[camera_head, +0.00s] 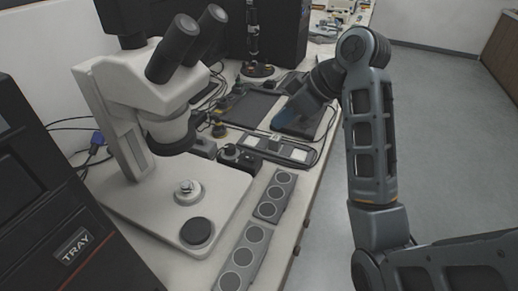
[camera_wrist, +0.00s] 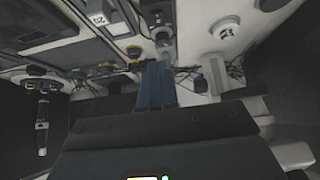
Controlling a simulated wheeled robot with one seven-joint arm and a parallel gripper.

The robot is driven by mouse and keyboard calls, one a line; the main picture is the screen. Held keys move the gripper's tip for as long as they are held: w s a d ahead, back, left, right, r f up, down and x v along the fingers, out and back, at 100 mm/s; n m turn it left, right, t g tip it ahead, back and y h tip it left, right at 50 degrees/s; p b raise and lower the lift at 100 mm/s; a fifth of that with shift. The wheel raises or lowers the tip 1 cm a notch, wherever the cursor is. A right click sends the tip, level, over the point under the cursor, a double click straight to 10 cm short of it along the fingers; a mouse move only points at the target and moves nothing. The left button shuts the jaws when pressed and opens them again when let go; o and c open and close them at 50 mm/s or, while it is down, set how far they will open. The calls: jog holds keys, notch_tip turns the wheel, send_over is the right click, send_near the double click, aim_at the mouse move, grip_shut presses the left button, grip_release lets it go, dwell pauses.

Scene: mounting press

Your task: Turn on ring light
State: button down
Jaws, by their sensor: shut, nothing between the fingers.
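The microscope (camera_head: 150,90) stands at the left of the bench in the head view. A dark ring (camera_head: 172,146), which looks like the ring light, sits under its head; I cannot tell whether it is lit. A small black box with a round knob (camera_head: 229,152) stands right of the microscope base. My gripper (camera_wrist: 157,64) shows in the wrist view as two bluish fingers, shut together and empty. A grey knob-like part (camera_wrist: 161,34) appears just beyond the fingertips; I cannot tell whether they touch.
A panel with pale squares (camera_head: 272,147) and strips with round discs (camera_head: 245,256) lie along the bench's right edge. A dark tray (camera_head: 247,106) lies farther back. A black cabinet marked TRAY (camera_head: 60,200) fills the left front. Open floor (camera_head: 440,130) lies right.

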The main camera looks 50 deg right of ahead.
jog(key=shift+f, duration=0.1)
send_over(250, 158)
jog(key=s, duration=0.2)
jog(key=f, duration=0.7)
jog(key=shift+d+f, duration=0.4)
notch_tip(250, 158, down, 3)
jog(key=shift+s+f+p, duration=0.1)
jog(key=shift+p, duration=0.35)
jog(key=shift+d+f, duration=0.1)
jog(key=shift+f, duration=0.25)
jog(key=shift+s+f+t+b, duration=0.2)
jog(key=shift+f+t+b, duration=0.2)
jog(key=shift+f+b, duration=0.15)
jog(key=shift+r, duration=0.25)
jog(key=shift+r+p, duration=0.15)
jog(key=shift+p, duration=0.15)
jog(key=shift+r+p, duration=0.7)
